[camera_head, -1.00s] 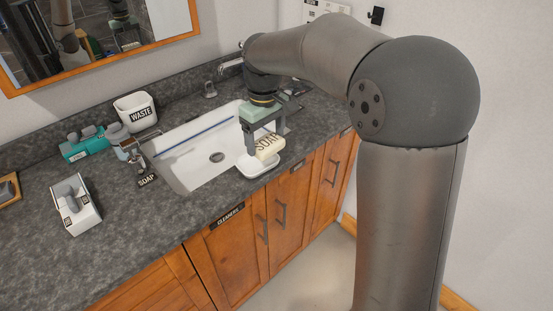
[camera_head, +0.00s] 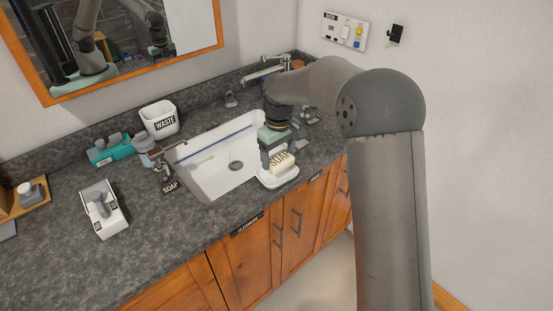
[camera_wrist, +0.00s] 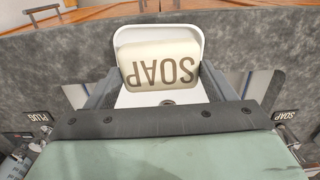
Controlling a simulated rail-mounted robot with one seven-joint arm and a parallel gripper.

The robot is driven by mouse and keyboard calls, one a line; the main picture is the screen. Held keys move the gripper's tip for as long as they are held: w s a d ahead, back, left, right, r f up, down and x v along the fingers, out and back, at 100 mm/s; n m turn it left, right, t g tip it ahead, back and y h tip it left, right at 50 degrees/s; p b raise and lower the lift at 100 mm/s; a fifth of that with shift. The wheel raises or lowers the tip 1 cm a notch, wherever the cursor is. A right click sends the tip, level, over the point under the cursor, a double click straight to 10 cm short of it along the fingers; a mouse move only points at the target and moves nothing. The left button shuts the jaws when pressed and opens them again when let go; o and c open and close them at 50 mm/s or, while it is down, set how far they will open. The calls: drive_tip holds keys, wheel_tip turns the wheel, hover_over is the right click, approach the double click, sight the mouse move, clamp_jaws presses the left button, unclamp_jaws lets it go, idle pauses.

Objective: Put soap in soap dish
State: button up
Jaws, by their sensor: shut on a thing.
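The cream soap bar (camera_head: 283,159), marked SOAP, is between the fingers of my gripper (camera_head: 276,156). In the wrist view the soap (camera_wrist: 158,66) spans the gap between both fingers, and my gripper (camera_wrist: 157,80) is shut on it. The white soap dish (camera_head: 287,177) stands on the counter at the front right of the sink. In the wrist view the dish (camera_wrist: 160,30) shows behind and around the soap. The soap is over the dish; I cannot tell whether it touches it.
The white sink (camera_head: 216,182) lies left of the dish. The tap (camera_head: 266,69) is at the back. The counter's front edge is close to the dish.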

sight(276, 163)
drive_tip(key=shift+w+a+f, duration=0.25)
drive_tip(key=shift+w+f, duration=0.05)
drive_tip(key=shift+f, duration=0.15)
drive_tip(key=shift+w+a+f+p, duration=0.15)
drive_tip(key=shift+f+p, duration=0.2)
drive_tip(key=shift+f, duration=1.4)
drive_tip(key=shift+f, duration=0.15)
drive_tip(key=shift+f, duration=0.1)
drive_tip(key=o, duration=1.1)
drive_tip(key=shift+c, duration=0.2)
